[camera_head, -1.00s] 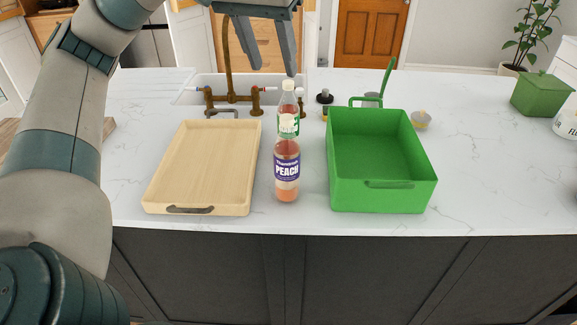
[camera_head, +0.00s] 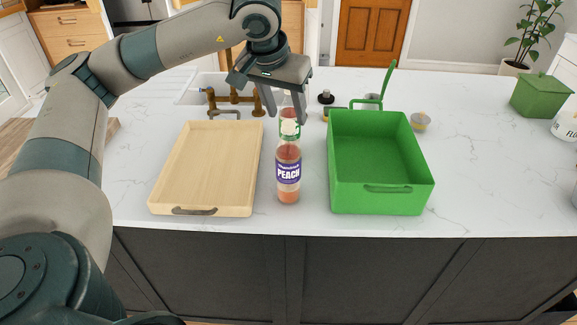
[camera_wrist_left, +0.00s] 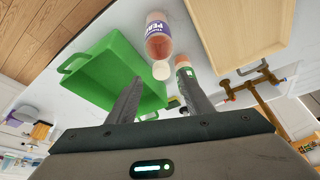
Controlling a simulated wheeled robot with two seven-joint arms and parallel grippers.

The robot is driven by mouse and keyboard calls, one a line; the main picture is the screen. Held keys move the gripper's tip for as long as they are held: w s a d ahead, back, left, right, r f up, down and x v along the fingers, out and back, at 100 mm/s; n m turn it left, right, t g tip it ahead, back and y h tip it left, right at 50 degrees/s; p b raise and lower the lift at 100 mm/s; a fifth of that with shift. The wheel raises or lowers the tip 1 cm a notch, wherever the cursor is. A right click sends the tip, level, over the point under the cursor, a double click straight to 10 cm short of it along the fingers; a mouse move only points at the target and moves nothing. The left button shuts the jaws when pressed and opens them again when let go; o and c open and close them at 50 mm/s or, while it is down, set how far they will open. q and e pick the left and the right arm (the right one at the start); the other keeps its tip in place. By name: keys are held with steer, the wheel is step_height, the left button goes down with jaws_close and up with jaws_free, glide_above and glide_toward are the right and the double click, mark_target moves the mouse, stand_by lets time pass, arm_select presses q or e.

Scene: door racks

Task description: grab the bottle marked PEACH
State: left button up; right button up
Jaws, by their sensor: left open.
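The bottle marked PEACH (camera_head: 288,173) stands upright on the white counter, between a wooden tray and a green bin. It has a purple label and pinkish contents, and it also shows in the left wrist view (camera_wrist_left: 158,40). A second bottle (camera_head: 290,101) with a green label stands just behind it, partly hidden by it and by my gripper; it also shows in the left wrist view (camera_wrist_left: 184,74). My left gripper (camera_head: 286,118) is open, pointing down at the second bottle's upper part, behind the PEACH bottle. In the left wrist view the fingers (camera_wrist_left: 160,98) hold nothing visible.
The wooden tray (camera_head: 208,168) is left of the bottles and the green bin (camera_head: 382,165) is right. A brass faucet (camera_head: 232,98) and sink are behind. A green lidded box (camera_head: 541,94) stands at far right. The right counter is largely clear.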

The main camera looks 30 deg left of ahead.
mark_target(288, 123)
arm_select(q)
steer(key=shift+f, duration=0.15)
steer(key=shift+p+x, duration=0.8)
steer(key=shift+p, duration=0.1)
steer(key=p+x, duration=0.1)
steer(key=x, duration=0.1)
steer(key=shift+w+a+f, duration=0.15)
steer(key=shift+a+f, duration=0.05)
steer(key=shift+f, duration=0.2)
steer(key=shift+w+f, duration=0.15)
steer(key=shift+f, duration=0.2)
steer(key=shift+c, duration=0.7)
jaws_close()
